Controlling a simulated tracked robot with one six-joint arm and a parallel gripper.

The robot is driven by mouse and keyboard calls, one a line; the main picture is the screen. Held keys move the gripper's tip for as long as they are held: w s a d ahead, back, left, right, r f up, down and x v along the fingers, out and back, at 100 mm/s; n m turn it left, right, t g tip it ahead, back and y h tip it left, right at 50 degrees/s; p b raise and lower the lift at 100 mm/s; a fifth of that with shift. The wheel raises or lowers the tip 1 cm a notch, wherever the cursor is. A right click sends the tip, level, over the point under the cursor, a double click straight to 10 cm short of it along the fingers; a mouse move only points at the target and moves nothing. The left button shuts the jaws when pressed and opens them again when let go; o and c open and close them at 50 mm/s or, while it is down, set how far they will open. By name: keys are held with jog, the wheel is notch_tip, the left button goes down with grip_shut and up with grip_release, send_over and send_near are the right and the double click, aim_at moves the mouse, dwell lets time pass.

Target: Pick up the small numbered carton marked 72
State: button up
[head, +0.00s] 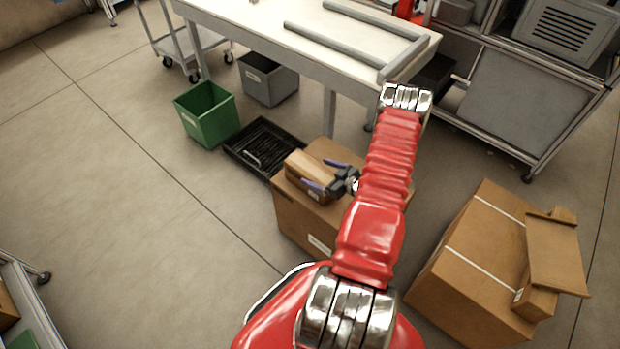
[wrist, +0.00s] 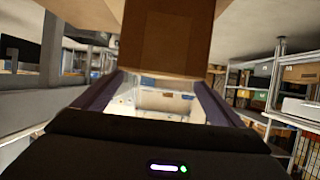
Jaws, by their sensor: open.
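A small brown carton (head: 308,168) sits on top of a larger brown carton (head: 305,220) near the middle of the head view. I cannot read a number on it. My gripper (head: 324,174) is open, with its two purple fingers at the small carton's right end, one toward the far side and one toward the near side. In the wrist view, a brown carton face (wrist: 165,38) fills the top middle, between the spread fingers of my gripper (wrist: 160,80). Whether the fingers touch it cannot be told.
A black tray (head: 262,146), a green bin (head: 207,115) and a grey bin (head: 268,80) stand on the floor beyond. A table (head: 300,38) is behind them. A large carton (head: 480,265) with an open-flapped box (head: 538,300) stands at right.

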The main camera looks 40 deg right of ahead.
aim_at(311, 169)
jog(key=x, duration=0.5)
jog(key=shift+d, duration=0.2)
dwell(0.3)
jog(key=shift+r, duration=0.1)
jog(key=c, duration=2)
jog(key=shift+c, duration=0.2)
jog(key=shift+r, duration=5)
